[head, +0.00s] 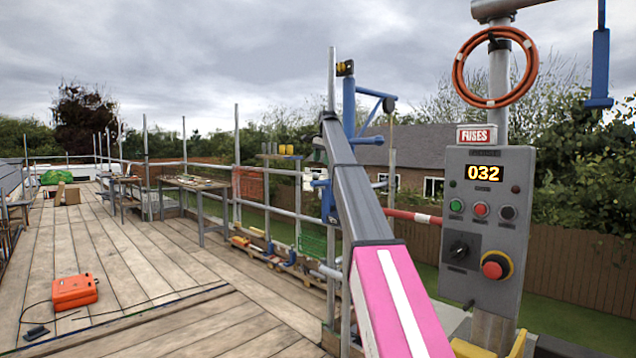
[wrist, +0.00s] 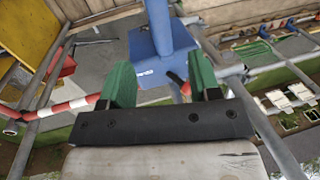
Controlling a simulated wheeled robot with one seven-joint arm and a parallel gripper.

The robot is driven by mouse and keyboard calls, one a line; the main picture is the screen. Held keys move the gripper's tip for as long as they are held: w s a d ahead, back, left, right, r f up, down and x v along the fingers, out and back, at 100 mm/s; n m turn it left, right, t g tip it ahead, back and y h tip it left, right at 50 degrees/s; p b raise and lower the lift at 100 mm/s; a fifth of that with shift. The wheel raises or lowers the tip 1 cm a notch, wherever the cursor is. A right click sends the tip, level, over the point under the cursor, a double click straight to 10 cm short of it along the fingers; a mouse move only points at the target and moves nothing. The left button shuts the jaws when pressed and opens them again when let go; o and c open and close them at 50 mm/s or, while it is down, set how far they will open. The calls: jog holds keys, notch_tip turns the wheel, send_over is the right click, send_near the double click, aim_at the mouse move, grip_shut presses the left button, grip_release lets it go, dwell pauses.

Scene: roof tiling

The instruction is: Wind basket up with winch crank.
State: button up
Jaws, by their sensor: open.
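A blue hoist post (head: 349,108) with a side bracket stands at the scaffold rail, partly behind my arm in the head view. In the wrist view the blue winch post (wrist: 160,30) rises between and beyond my fingers. A small dark and red part (wrist: 184,86), perhaps the crank grip, shows beside the right finger; I cannot tell for certain. My gripper (wrist: 161,84) is open, with green fingers apart and nothing seen held between them. In the head view it is mostly hidden behind my arm. I cannot clearly make out the basket.
A grey control box (head: 485,230) reading 032 stands at the right, with an orange hose coil (head: 495,67) above. Scaffold rails run alongside. An orange case (head: 74,291) with a cable lies on the planks. A workbench (head: 195,184) stands farther back. The left deck is mostly clear.

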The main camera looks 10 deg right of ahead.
aim_at(319, 181)
jog(key=f, duration=0.3)
jog(key=w+f, duration=0.1)
jog(key=f, duration=0.3)
jog(key=a+f, duration=0.1)
jog(key=f, duration=0.2)
jog(key=shift+w+a+f, duration=0.1)
jog(key=shift+w+f, duration=0.05)
jog(key=shift+w, duration=0.15)
jog(key=shift+s, duration=0.1)
grip_shut()
